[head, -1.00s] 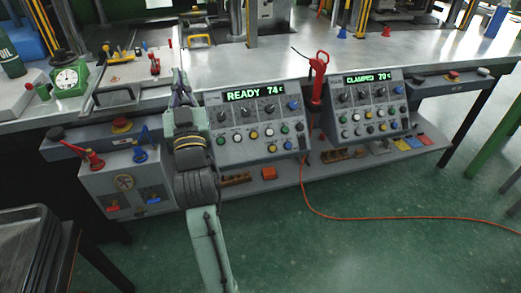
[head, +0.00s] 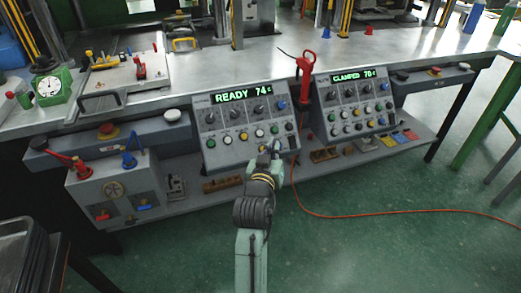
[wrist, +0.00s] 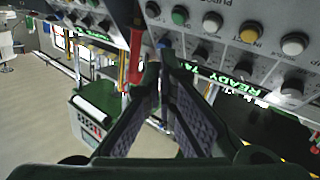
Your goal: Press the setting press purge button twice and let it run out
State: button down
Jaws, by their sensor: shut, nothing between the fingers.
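The left press control panel (head: 240,125) shows READY 74 in green above rows of knobs and coloured buttons. My gripper (head: 270,148) is in front of its lower right part, its fingers shut and empty. In the wrist view the gripper fingertips (wrist: 163,45) come together below the button row, in an upside-down view of the panel. There a white button (wrist: 294,44), a yellow button (wrist: 250,33) and a green button (wrist: 180,15) show, with a label reading PURGE near the top. I cannot tell whether the tips touch the panel.
A right control panel (head: 355,105) reads CLAMPED 70. A red-handled tool (head: 305,75) hangs between the panels, and an orange cable (head: 380,214) runs over the floor. A grey box with red and blue valves (head: 120,185) stands at the left. The lower shelf holds small parts.

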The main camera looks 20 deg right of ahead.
aim_at(264, 148)
jog(key=w+f+b, duration=0.5)
jog(key=w, duration=0.1)
jog(key=shift+w+a+f+b, duration=0.15)
jog(key=shift+w+f+b, duration=0.15)
jog(key=shift+w, duration=0.1)
jog(key=shift+f, duration=0.1)
dwell(1.5)
jog(key=shift+w+f, duration=0.2)
jog(key=shift+w, duration=0.1)
jog(key=shift+w+f+b, duration=0.3)
jog(key=shift+w+b, duration=0.05)
jog(key=shift+b, duration=0.1)
dwell(0.6)
jog(key=shift+s+r, duration=0.1)
jog(key=shift+s+r+p, duration=0.45)
jog(key=shift+s+p, duration=0.15)
